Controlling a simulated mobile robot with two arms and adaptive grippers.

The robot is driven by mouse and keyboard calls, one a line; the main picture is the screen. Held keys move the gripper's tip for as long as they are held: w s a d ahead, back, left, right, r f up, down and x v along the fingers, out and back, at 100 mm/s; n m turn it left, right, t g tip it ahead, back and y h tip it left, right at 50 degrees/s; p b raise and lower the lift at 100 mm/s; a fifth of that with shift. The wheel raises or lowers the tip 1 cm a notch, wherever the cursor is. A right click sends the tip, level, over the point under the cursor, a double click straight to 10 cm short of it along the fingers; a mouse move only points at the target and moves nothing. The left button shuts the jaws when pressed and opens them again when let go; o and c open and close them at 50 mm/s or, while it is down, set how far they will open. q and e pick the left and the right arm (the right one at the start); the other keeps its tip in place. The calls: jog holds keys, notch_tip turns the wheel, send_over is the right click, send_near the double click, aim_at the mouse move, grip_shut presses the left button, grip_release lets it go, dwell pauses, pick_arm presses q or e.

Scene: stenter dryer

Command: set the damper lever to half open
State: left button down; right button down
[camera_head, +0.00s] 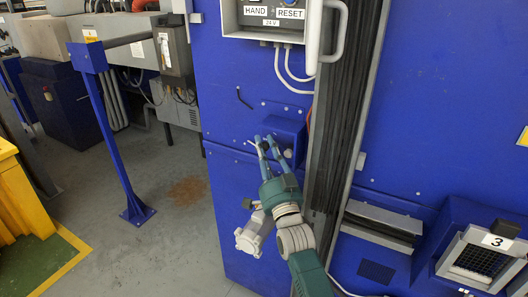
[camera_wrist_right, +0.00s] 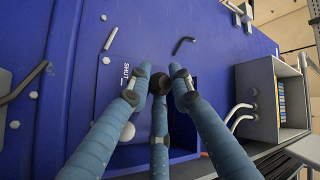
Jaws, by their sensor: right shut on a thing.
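My right gripper (camera_head: 264,141) reaches up to the blue machine panel, beside a small protruding blue box (camera_head: 286,133). In the right wrist view its teal fingers (camera_wrist_right: 158,82) are closed in around a dark round knob (camera_wrist_right: 160,83), which seems to be the end of the damper lever. The rest of the lever is hidden behind the fingers, so its exact angle cannot be told. A plate marked SHUT (camera_wrist_right: 122,76) lies just to the left of the fingertips there. No half-open mark can be read. My left gripper is not in view.
A control box (camera_head: 280,20) with HAND and RESET labels is above, with a pale handle (camera_head: 337,38) at its right. A black hook (camera_head: 243,97) sticks out near the gripper. A blue post (camera_head: 112,135) stands at left. Grey floor (camera_head: 175,235) is clear between.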

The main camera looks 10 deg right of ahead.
dwell(0.3)
jog(key=c, duration=1.5)
grip_release()
jog(key=shift+s+r, duration=0.1)
jog(key=shift+c, duration=0.2)
jog(key=v, duration=1.2)
